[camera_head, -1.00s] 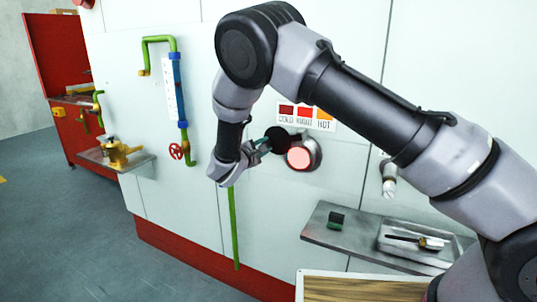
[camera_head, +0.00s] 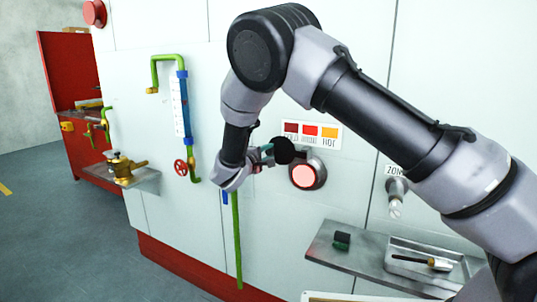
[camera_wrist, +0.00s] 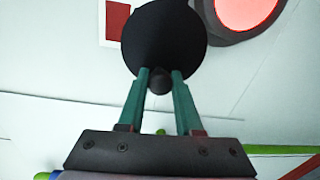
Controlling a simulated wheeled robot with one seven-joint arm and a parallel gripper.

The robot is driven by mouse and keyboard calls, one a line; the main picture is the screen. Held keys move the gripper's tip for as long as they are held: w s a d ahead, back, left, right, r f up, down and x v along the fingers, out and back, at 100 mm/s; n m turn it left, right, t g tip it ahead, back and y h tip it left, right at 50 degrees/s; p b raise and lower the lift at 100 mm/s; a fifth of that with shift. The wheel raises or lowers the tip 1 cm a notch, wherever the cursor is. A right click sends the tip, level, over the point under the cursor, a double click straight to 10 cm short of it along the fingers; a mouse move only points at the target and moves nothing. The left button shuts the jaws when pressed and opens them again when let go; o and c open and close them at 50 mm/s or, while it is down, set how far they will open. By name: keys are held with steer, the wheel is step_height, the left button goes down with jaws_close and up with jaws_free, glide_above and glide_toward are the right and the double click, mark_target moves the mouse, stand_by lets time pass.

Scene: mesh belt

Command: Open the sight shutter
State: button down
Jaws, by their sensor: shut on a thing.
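The sight shutter is a round black disc (camera_head: 284,150) on the pale wall panel, also large in the wrist view (camera_wrist: 165,35). It sits up and left of the sight port, whose pink-red lit face (camera_head: 303,176) is uncovered in its dark round rim; part of that face shows in the wrist view (camera_wrist: 245,8). My gripper (camera_head: 268,154) comes from the left. In the wrist view its green fingers (camera_wrist: 160,78) are closed around a small dark knob (camera_wrist: 160,82) at the disc's lower edge. The shutter's pivot is hidden.
A colour card (camera_head: 311,133) marked cold to hot is above the port, partly behind the disc. A green pipe with a red handwheel (camera_head: 181,167) is left of my gripper. A steel shelf (camera_head: 325,254) with a small green-black block and a tray (camera_head: 400,268) juts out lower right.

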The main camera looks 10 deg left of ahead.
steer(key=c, duration=0.6)
jaws_free()
steer(key=shift+s, duration=0.15)
steer(key=v, duration=1)
steer(key=shift+s, duration=0.25)
steer(key=shift+a, duration=0.15)
